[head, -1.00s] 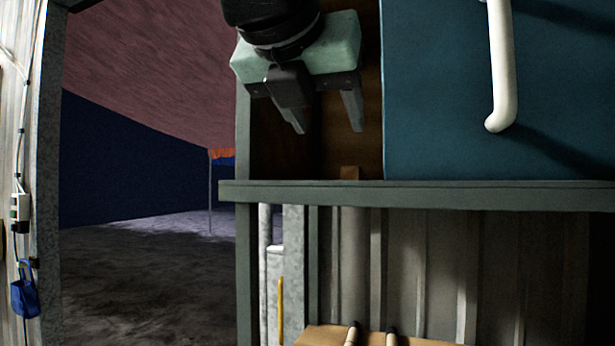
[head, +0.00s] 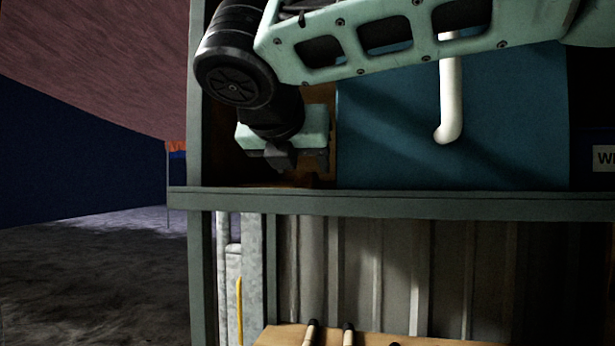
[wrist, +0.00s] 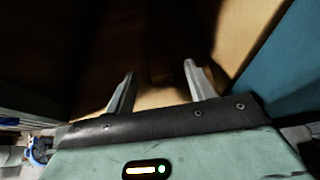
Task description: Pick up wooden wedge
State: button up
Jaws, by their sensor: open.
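My gripper (head: 302,168) reaches down into the open left bay of a shelf, its fingers close to the shelf board. In the wrist view the two fingers (wrist: 160,72) are spread apart and nothing is clamped between them. A small brown patch (head: 309,180), probably the wooden wedge, shows on the shelf just below the fingers in the head view; the gripper and shadow partly hide it. In the wrist view a tan surface lies between and beyond the fingers, but I cannot tell wedge from shelf there.
A blue panel (head: 390,130) with a white curved handle or pipe (head: 450,100) stands right of the bay. The shelf's grey-green front edge (head: 400,203) runs below. A wooden surface with two pale rods (head: 348,335) is lower down. Open floor lies left.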

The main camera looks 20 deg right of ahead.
jog(key=p+x, duration=0.1)
jog(key=x, duration=0.3)
jog(key=shift+w+d+p, duration=0.2)
jog(key=shift+w+p, duration=0.2)
jog(key=c, duration=1.1)
jog(key=shift+o, duration=0.2)
jog(key=shift+r, duration=0.15)
